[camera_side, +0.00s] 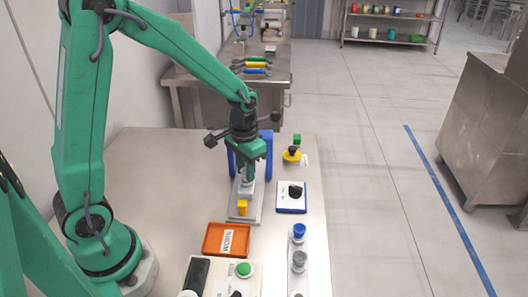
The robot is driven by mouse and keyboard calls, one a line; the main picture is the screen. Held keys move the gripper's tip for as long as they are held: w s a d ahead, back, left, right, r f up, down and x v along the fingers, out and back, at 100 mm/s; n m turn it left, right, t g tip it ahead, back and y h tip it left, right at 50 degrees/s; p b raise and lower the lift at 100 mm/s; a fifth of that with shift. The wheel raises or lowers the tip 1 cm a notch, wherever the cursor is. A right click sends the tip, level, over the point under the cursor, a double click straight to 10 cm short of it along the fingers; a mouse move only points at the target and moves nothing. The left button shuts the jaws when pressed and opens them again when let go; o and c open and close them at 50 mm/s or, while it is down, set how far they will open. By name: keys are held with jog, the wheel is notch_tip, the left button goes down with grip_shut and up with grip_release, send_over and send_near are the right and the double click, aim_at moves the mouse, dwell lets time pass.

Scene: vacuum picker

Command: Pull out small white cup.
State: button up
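My gripper (245,176) points down in the middle of the table, between the posts of a blue frame (269,155). Its fingers are too small to tell whether they are open or shut. A small pale grey-white piece (246,188) is right below the gripper, above a yellow block (243,207) on a grey base plate (240,218). I cannot tell whether this pale piece is the small white cup, nor whether the gripper touches it. No other thing on the table can be clearly made out as a small white cup.
An orange tray (211,240) with a white label lies in front of the plate. A green button (244,269) is in front. The left table area is clear.

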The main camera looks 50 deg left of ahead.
jog(key=shift+r, duration=0.3)
grip_shut()
jog(key=shift+r, duration=0.7)
jog(key=shift+r, duration=0.7)
jog(key=shift+r, duration=0.35)
jog(key=shift+r, duration=0.45)
